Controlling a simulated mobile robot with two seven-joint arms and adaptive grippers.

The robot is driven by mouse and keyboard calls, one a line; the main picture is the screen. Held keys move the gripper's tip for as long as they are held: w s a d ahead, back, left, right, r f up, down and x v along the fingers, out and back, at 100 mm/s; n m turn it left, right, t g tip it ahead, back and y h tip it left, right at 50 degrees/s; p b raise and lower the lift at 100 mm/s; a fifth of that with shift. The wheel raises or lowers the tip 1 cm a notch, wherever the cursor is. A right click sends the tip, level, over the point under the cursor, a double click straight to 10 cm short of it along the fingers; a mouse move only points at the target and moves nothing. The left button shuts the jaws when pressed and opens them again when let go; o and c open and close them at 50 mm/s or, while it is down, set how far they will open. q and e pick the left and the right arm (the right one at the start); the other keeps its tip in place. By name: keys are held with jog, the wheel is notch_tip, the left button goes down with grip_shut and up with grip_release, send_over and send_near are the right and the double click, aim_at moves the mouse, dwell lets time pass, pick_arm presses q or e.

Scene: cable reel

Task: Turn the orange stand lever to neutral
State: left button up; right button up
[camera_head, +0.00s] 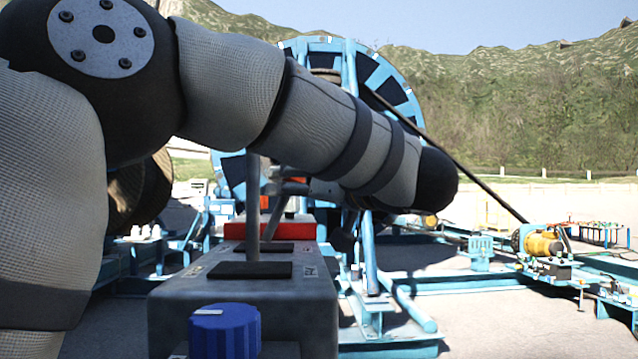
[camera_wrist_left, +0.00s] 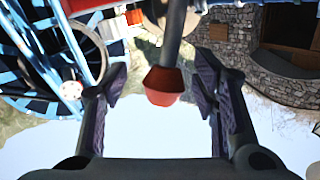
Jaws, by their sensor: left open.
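In the left wrist view, a lever with a dark shaft and an orange-red knob (camera_wrist_left: 163,86) stands between the two fingers of my left gripper (camera_wrist_left: 161,76). The fingers are open, with a visible gap on each side of the knob. My left gripper (camera_head: 288,190) shows partly below the forearm, near the shafts. My right gripper is not in view.
A blue knob (camera_head: 225,330) sits at the near end of the box, and a red block (camera_head: 268,231) stands at its far end. A large blue cable reel (camera_head: 385,75) rises behind my arm. Blue frame rails and a yellow motor (camera_head: 540,243) lie to the right.

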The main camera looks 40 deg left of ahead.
pick_arm(q)
jog(key=shift+w+a, duration=0.1)
jog(key=shift+w, duration=0.05)
jog(key=shift+a+r, duration=0.1)
jog(key=shift+r, duration=0.1)
jog(key=shift+a+r, duration=0.25)
jog(key=shift+a, duration=0.3)
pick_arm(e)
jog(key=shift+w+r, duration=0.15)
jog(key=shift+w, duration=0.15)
pick_arm(q)
jog(key=shift+c, duration=0.4)
